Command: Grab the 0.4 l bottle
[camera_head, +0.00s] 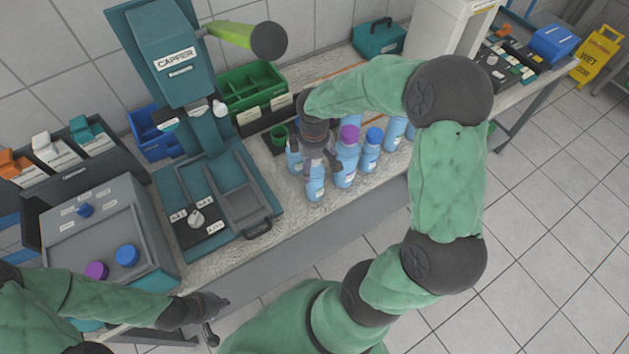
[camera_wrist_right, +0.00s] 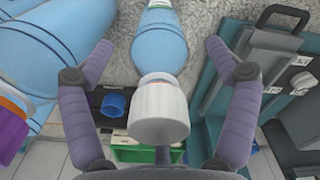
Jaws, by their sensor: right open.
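Several light-blue bottles stand in a group on the bench, some with blue caps and one with a purple cap (camera_head: 350,134). My right gripper (camera_head: 322,172) is open above the front-left end of the group. In the right wrist view, a blue bottle (camera_wrist_right: 160,45) with a white cap (camera_wrist_right: 158,110) lies between my two spread fingers, with a gap on each side. In the head view this bottle (camera_head: 315,183) is partly hidden by the gripper. I cannot read which bottle is 0.4 l. My left gripper (camera_head: 217,318) is empty at the lower left, its fingers apart.
The teal capper machine (camera_head: 205,200) stands left of the bottles. A green bin (camera_head: 250,90) is behind them. A larger blue bottle (camera_wrist_right: 75,40) with a purple cap is close beside my left-hand finger in the wrist view. The bench front edge is near.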

